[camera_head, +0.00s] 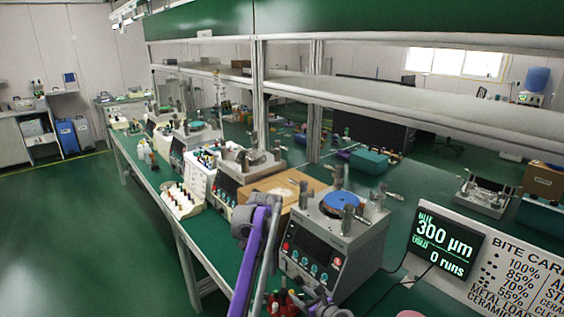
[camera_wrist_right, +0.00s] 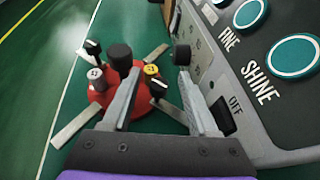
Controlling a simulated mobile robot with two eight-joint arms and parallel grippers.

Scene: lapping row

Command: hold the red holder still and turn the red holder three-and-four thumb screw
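The red holder (camera_wrist_right: 128,100) lies low on the green bench in the right wrist view, with flat metal strips sticking out around it. It carries a black-topped screw (camera_wrist_right: 93,47), a grey post (camera_wrist_right: 97,78), a yellow-topped part (camera_wrist_right: 152,70) and a black knob (camera_wrist_right: 158,88). I cannot tell which is the three-and-four screw. In the head view the holder (camera_head: 281,303) shows partly at the bottom edge. My right gripper (camera_wrist_right: 152,55) is open, its black-tipped fingers apart and empty; one overlaps the holder in the picture. It also shows at the bottom of the head view (camera_head: 313,292). My left gripper is not visible.
A lapping machine (camera_head: 335,235) with a blue plate stands close beside the holder; its panel (camera_wrist_right: 225,75) is near my right finger. A display (camera_head: 440,245) reads 300 µm, 0 runs. A cardboard box (camera_head: 285,185) and a white rack (camera_head: 182,200) stand behind. The bench edge is on the left.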

